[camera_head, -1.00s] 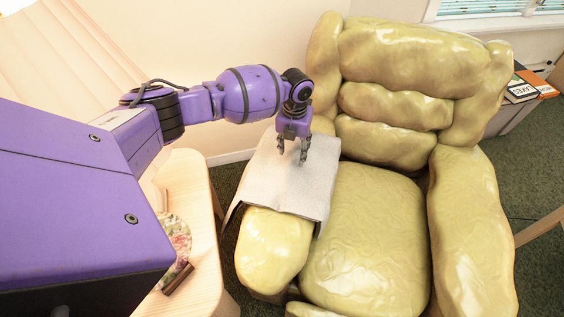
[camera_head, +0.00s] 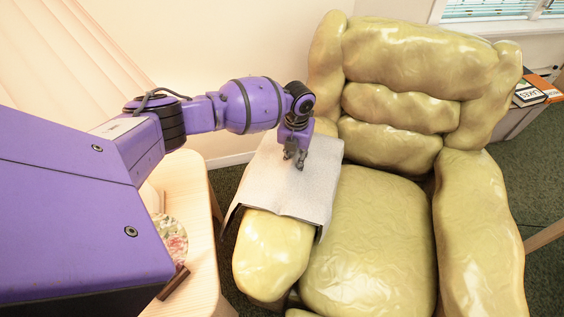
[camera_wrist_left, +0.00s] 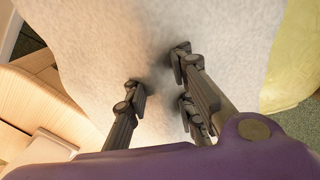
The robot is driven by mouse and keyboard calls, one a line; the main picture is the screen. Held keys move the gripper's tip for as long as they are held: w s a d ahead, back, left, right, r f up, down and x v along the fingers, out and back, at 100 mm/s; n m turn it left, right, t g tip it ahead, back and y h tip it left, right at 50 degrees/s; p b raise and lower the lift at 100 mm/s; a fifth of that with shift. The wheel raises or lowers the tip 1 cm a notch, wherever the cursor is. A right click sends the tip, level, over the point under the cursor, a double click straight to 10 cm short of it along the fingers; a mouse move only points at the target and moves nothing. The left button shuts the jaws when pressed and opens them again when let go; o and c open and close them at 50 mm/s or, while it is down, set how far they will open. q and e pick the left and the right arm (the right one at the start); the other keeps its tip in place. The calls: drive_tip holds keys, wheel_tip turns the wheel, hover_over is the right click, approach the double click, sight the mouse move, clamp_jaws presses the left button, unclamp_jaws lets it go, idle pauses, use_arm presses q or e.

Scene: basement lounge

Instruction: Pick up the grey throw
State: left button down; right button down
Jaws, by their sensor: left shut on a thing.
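The grey throw (camera_head: 283,193) lies draped over the left arm of the yellow-green armchair (camera_head: 365,235), with edges hanging down. My left gripper (camera_head: 295,161) points down at the upper part of the throw and is shut on it. In the left wrist view the throw (camera_wrist_left: 100,40) fills most of the picture, and the dark fingers (camera_wrist_left: 158,73) are against its cloth with a visible gap between them. The throw still rests on the chair arm. The pinched cloth is hard to make out. My right gripper is not in view.
A pale wooden table (camera_head: 195,200) stands left of the chair, with a floral round item (camera_head: 172,238) on it, partly behind my arm. Books (camera_head: 530,93) lie on a low cabinet at the right. The wall is close behind the chair.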

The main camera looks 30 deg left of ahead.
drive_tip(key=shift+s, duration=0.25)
